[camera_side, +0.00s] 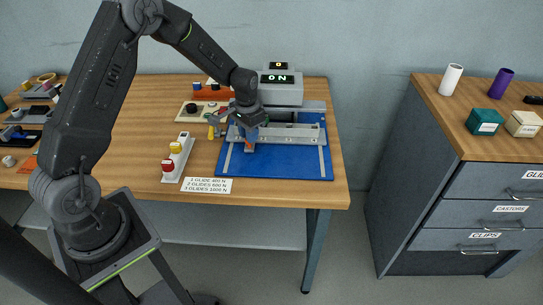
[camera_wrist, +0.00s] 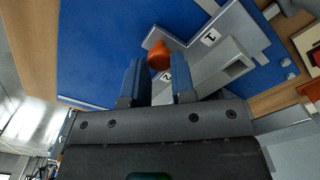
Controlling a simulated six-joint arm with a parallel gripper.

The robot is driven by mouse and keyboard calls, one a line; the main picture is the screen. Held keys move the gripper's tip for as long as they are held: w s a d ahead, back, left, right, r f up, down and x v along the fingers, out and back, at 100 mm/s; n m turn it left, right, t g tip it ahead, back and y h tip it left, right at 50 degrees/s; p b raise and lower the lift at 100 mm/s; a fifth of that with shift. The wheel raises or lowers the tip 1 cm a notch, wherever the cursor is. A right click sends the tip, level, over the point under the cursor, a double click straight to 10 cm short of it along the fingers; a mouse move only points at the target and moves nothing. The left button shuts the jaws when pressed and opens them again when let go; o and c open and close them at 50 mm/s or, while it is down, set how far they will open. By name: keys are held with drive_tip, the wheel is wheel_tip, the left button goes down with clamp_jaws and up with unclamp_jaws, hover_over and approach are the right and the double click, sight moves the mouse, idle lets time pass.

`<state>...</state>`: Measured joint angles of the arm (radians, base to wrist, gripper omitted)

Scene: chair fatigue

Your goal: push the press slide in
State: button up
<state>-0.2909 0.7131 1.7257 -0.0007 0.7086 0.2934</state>
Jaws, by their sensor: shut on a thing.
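The grey press (camera_side: 282,92) stands at the back of the blue base plate (camera_side: 290,165), and its display reads "0 N". A grey slide rail (camera_side: 295,133) lies across the plate. My gripper (camera_side: 249,138) is low over the left part of the rail. In the wrist view my gripper's blue fingers (camera_wrist: 159,75) are shut on an orange knob (camera_wrist: 160,56), which shows between and just past the fingertips.
A white control box (camera_side: 178,158) with red and yellow buttons and a load card (camera_side: 206,185) stand left of the plate. Trays and small parts (camera_side: 30,120) fill the table's far left. A drawer cabinet (camera_side: 465,170) stands apart at right.

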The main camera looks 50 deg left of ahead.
drive_tip(key=shift+w+a+r, duration=0.1)
drive_tip(key=shift+w+a, duration=0.1)
drive_tip(key=shift+w, duration=0.1)
